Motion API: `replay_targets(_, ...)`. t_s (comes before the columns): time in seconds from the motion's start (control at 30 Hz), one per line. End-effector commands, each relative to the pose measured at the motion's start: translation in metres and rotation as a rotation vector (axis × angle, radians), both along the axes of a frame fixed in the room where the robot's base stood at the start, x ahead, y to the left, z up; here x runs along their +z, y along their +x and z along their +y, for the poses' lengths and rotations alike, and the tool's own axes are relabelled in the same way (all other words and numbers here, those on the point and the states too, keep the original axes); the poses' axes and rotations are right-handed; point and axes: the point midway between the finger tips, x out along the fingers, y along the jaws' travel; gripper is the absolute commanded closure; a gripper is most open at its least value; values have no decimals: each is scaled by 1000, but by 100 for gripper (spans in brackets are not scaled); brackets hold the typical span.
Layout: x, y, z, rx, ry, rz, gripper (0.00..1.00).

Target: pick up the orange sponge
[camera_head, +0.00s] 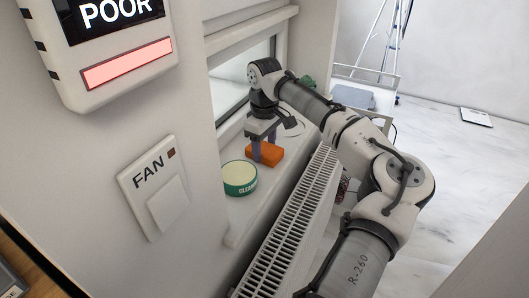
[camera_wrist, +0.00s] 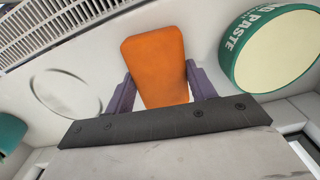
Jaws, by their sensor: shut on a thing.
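The orange sponge (camera_head: 265,153) is at the window sill in the head view, between the fingers of my gripper (camera_head: 262,150). In the wrist view the sponge (camera_wrist: 157,66) stands between the two purple fingers of my gripper (camera_wrist: 160,90), one on each side. My gripper is shut on it from above. I cannot tell whether the sponge rests on the sill or is slightly lifted.
A green tub (camera_head: 240,178) with a pale top stands close by on the sill (camera_head: 240,222); it shows in the wrist view (camera_wrist: 272,52) too. A pale round disc (camera_wrist: 66,92) lies on the other side. A slatted radiator (camera_head: 290,228) runs along the sill's front.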

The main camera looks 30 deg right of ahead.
Motion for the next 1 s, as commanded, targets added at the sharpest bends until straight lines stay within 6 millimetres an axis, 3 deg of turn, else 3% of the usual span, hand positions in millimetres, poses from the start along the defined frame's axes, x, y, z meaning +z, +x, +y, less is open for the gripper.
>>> replay_targets(0.37, 3, 0, 0, 0, 0, 0, 66)
replay_targets(0.57, 21, 1, 0, 1, -1, -3, 66)
replay_targets(0.77, 64, 1, 1, 1, 0, -4, 66)
replay_targets(1.0, 130, 1, 0, -1, -3, -3, 66)
